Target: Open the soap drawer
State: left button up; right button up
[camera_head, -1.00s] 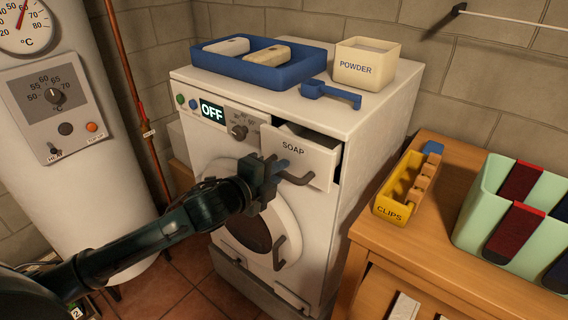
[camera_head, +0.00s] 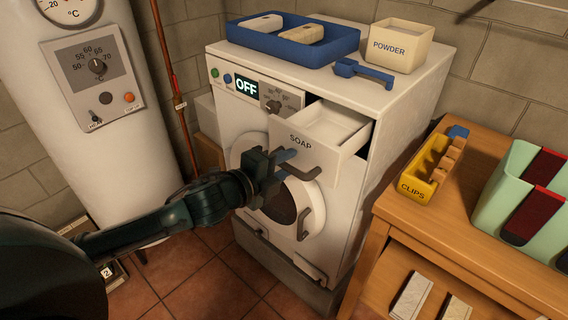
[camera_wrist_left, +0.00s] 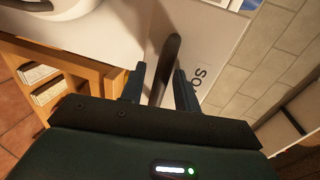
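The soap drawer (camera_head: 314,151), a white box labelled SOAP, stands well out of the upper front of the white washing machine (camera_head: 395,124). Its hollow inside shows from above and looks empty. Its dark bar handle (camera_head: 306,174) is on the front. My left gripper (camera_head: 281,166) is at this handle. In the left wrist view the handle (camera_wrist_left: 168,66) runs between the two fingers (camera_wrist_left: 158,84), with gaps visible beside it, so the fingers look open around it. The drawer front (camera_wrist_left: 212,50) also shows there. My right gripper is not in view.
A blue tray (camera_head: 290,47), a POWDER box (camera_head: 399,50) and a blue scoop (camera_head: 362,72) stand on the machine. A wooden table (camera_head: 455,235) with a yellow CLIPS box (camera_head: 418,188) and a green bin (camera_head: 500,205) is close on the right. A boiler (camera_head: 105,170) stands left.

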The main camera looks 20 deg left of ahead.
pick_arm(q)
jog(key=b+v, duration=0.1)
jog(key=v, duration=1.2)
jog(key=shift+s, duration=0.1)
dwell(0.7)
notch_tip(320, 180, down, 14)
jog(key=s+n+g+y, duration=0.2)
jog(key=s+n+y, duration=0.1)
jog(key=n, duration=0.7)
jog(key=s+d+f+n+g, duration=0.1)
jog(key=s+d+f+n, duration=0.1)
jog(key=d+f+n, duration=0.2)
jog(key=s+d+f+n+g+h+p, duration=0.1)
jog(key=s+d+f+n, duration=0.2)
jog(key=d+f+n, duration=0.2)
jog(key=shift+d+f, duration=0.35)
jog(key=shift+f, duration=0.2)
